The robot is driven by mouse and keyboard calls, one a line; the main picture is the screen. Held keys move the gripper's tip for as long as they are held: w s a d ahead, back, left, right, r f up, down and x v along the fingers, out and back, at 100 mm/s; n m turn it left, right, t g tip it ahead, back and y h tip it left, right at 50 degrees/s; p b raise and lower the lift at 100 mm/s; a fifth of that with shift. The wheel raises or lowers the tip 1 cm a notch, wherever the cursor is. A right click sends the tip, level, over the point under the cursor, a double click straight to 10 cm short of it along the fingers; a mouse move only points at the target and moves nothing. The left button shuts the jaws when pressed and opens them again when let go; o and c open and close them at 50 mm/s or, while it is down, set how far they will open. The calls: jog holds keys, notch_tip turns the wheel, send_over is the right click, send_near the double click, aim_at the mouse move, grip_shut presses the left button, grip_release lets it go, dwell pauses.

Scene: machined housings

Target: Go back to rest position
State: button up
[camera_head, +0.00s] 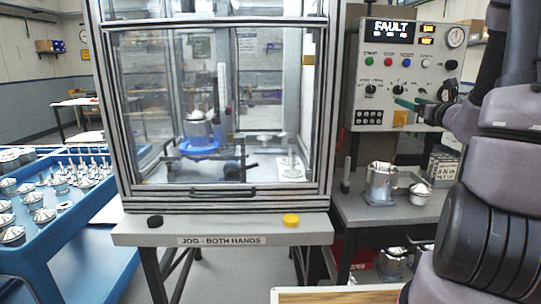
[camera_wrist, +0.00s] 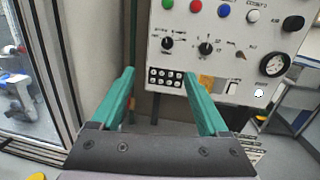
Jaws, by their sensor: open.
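My gripper (camera_head: 412,103) is in front of the lower part of the control panel (camera_head: 366,60) in the head view, at the right. In the wrist view its two green fingers (camera_wrist: 161,86) are spread apart with nothing between them. The panel shows a FAULT display (camera_head: 391,28), a row of coloured buttons and rotary knobs. In the wrist view, the panel's black keypad (camera_wrist: 166,77) shows between the fingertips. I cannot tell whether a finger touches the panel.
A glazed machine enclosure (camera_head: 220,192) stands at centre, with a black button (camera_head: 155,221) and a yellow button (camera_head: 291,220) on its front ledge. A blue tray (camera_head: 35,262) of metal parts is at left. A metal housing (camera_head: 381,185) stands on the side bench below the panel.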

jog(key=s+a+r+n+g+y, duration=0.2)
jog(key=s+a+n+g+y, duration=0.25)
jog(key=a+n, duration=0.5)
jog(key=s+a+r+n+g+y, duration=0.2)
jog(key=s+a+n+g+y, duration=0.3)
jog(key=a, duration=0.7)
jog(key=s+a+f+n+g+h, duration=0.25)
jog(key=s+n+g+h, duration=0.2)
jog(key=s+n, duration=0.6)
jog(key=s+d+r+n+t+h, duration=0.2)
jog(key=s+d+n+h, duration=0.2)
jog(key=s+d+h, duration=0.1)
jog(key=shift+s+d+r+n+t+h, duration=0.3)
jog(key=shift+s+h, duration=0.1)
jog(key=shift+h, duration=0.1)
